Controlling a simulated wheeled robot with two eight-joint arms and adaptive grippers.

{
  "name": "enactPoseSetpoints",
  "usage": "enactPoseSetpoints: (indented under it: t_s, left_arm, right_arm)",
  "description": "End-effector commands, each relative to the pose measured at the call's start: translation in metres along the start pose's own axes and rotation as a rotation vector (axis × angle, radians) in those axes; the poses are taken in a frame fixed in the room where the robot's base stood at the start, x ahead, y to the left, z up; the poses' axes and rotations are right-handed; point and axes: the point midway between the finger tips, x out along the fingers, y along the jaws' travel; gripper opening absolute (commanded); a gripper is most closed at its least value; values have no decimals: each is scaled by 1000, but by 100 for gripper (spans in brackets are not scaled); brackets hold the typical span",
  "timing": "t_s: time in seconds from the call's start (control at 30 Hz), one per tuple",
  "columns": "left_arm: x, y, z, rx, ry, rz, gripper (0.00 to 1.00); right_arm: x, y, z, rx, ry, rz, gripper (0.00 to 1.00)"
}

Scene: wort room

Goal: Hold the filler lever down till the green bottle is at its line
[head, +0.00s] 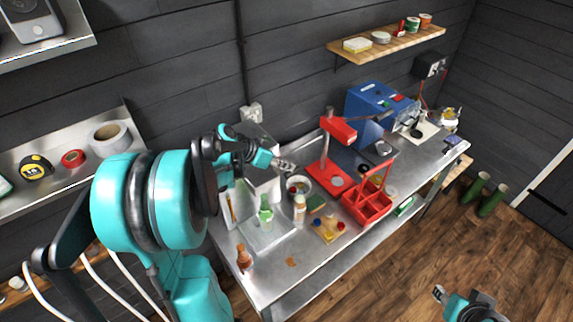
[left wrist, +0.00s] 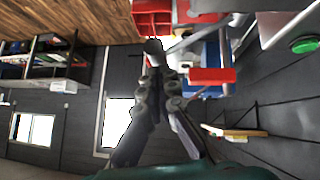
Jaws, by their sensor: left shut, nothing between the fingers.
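The green bottle (head: 266,212) stands upright on a grey tray in front of the white filler (head: 264,186) on the steel bench. Its line and liquid level are too small to read. My left gripper (head: 290,167) is shut and empty, in front of the filler's upper right side, above the bottle's height. I cannot make out the filler lever; my gripper and wrist cover part of the filler. In the left wrist view the shut fingers (left wrist: 152,46) show with nothing between them. My right gripper (head: 438,293) is low at the right, over the floor, away from the bench.
A pale bottle (head: 300,208) stands right of the green one. A brown bottle (head: 244,258) is at the near left. A red press (head: 326,176), a red carrier (head: 367,205) and a blue machine (head: 372,105) stand further right. The bench's front strip is mostly clear.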

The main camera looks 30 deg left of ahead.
Motion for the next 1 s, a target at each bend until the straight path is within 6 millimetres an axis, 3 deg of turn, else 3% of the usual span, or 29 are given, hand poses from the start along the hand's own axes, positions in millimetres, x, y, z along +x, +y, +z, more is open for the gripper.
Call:
enactPoseSetpoints:
  t_s: [0.37, 1.0]
  left_arm:
    - [9, 7, 9, 61, 0, -58, 0]
    - [49, 24, 49, 348, 0, -346, 0]
  right_arm:
    - [9, 0, 7, 0, 0, 0, 40]
    - [52, 0, 38, 0, 0, 0, 40]
